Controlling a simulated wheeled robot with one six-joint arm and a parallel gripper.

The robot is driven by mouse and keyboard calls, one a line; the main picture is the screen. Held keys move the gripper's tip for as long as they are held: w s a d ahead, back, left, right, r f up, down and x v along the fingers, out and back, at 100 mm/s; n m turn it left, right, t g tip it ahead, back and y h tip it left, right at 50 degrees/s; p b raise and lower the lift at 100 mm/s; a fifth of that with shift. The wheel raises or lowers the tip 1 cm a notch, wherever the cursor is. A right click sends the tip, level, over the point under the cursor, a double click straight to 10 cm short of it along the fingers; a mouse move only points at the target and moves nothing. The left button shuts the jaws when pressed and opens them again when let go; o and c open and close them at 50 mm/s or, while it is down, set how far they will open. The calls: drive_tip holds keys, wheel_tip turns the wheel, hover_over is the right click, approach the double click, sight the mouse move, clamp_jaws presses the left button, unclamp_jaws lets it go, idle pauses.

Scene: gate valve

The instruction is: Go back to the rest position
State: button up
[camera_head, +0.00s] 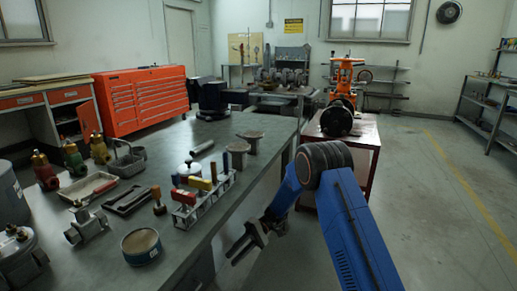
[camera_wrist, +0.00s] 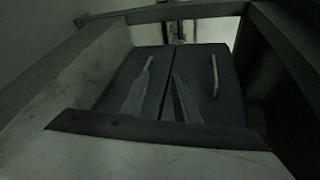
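My gripper (camera_head: 236,251) hangs low beside the right edge of the grey workbench, in front of the bench's side. Its two fingers stand apart with nothing between them. In the wrist view the finger pair (camera_wrist: 160,100) shows as two pale, separated strips before dark cabinet doors. The orange gate valve (camera_head: 346,72), with a dark round flange (camera_head: 337,119) at its front, stands on a red-framed cart (camera_head: 366,135) behind my arm. My gripper is well apart from the valve.
The grey workbench (camera_head: 215,203) fills the left. On it are a rack of coloured blocks (camera_head: 203,196), a round tin (camera_head: 141,247), a tray (camera_head: 88,187) and small valves. An orange tool chest (camera_head: 142,101) stands behind. The floor (camera_head: 440,215) at right is clear.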

drive_tip(key=s+d+r+m+t+h, duration=0.1)
drive_tip(key=s+d+r+t+h, duration=0.15)
drive_tip(key=s+d+r, duration=0.6)
drive_tip(key=s+d+r+m+t+h, duration=0.15)
drive_tip(key=s+d+r+t, duration=0.3)
drive_tip(key=d+r, duration=0.7)
drive_tip(key=s+d+r+m+t+h, duration=0.2)
drive_tip(key=s+d+r+t+h, duration=0.1)
drive_tip(key=s+d, duration=0.6)
drive_tip(key=s+d+r+m+t+h, duration=0.2)
drive_tip(key=s+d+t, duration=0.3)
drive_tip(key=s+d, duration=0.4)
drive_tip(key=shift+s+r+t+h, duration=0.4)
drive_tip(key=shift+s+r+h, duration=0.25)
drive_tip(key=shift+s, duration=0.95)
